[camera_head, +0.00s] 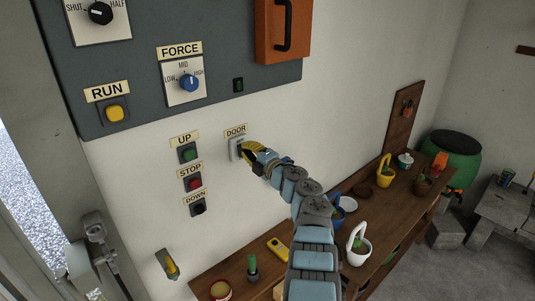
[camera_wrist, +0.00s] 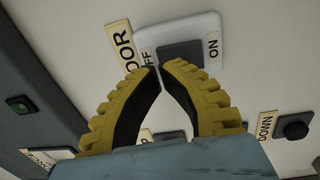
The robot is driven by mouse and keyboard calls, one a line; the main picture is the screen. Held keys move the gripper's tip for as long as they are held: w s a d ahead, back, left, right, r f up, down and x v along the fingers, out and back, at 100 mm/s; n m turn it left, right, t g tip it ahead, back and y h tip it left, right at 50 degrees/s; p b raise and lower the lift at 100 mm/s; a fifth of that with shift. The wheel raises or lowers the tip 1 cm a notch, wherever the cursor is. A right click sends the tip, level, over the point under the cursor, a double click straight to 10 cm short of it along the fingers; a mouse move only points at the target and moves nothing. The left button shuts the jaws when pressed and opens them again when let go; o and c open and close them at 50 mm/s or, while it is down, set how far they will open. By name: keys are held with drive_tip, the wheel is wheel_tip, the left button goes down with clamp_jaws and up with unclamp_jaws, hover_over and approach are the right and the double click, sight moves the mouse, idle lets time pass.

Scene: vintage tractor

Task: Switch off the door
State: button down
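The door switch is a white plate (camera_head: 234,143) under a DOOR label (camera_head: 235,131) on the wall, partly covered by my gripper in the head view. In the wrist view the plate (camera_wrist: 209,25) has a dark rocker (camera_wrist: 180,52) between the letters "FF" on the left and "ON" on the right. The first letter of the left marking is hard to see. My gripper (camera_head: 246,150) is at the switch. Its yellow fingertips (camera_wrist: 161,68) come together, with nothing seen between them, just below the rocker in the wrist view. I cannot tell whether they touch it.
Green UP (camera_head: 189,154), red STOP (camera_head: 194,183) and black DOWN (camera_head: 198,208) buttons sit left of the switch. A grey panel (camera_head: 140,115) with a yellow RUN button (camera_head: 115,113) is above. A wooden bench (camera_head: 235,275) with pots stands below.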

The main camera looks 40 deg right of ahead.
drive_tip(key=shift+s, duration=0.35)
drive_tip(key=s+a+r, duration=0.1)
drive_tip(key=s, duration=1)
drive_tip(key=shift+s+b, duration=0.2)
drive_tip(key=shift+b, duration=0.15)
drive_tip(key=shift+r, duration=0.15)
